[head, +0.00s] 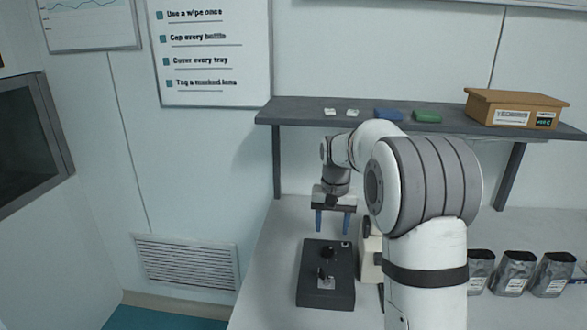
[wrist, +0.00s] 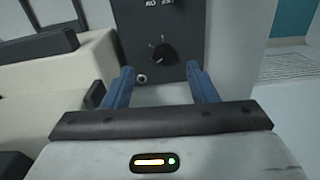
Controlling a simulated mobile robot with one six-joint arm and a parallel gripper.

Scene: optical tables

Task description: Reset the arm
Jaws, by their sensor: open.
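My gripper (head: 334,222) is open and empty, with its two blue fingers pointing down above the far end of a dark control box on the bench. In the wrist view my gripper (wrist: 160,88) shows its fingers apart, with nothing between them. The black box (head: 313,288) has knobs and a small light plate on its top. In the wrist view the box (wrist: 190,25) shows a black knob and a small round fitting beyond the fingertips. My arm is bent over the bench and hides part of it.
A cream device (head: 369,262) stands right of the box, partly hidden by my arm; it also shows at left in the wrist view (wrist: 75,75). Silver pouches (head: 513,272) stand at right. A shelf (head: 290,113) above holds a cardboard box (head: 512,108) and small blue and green items.

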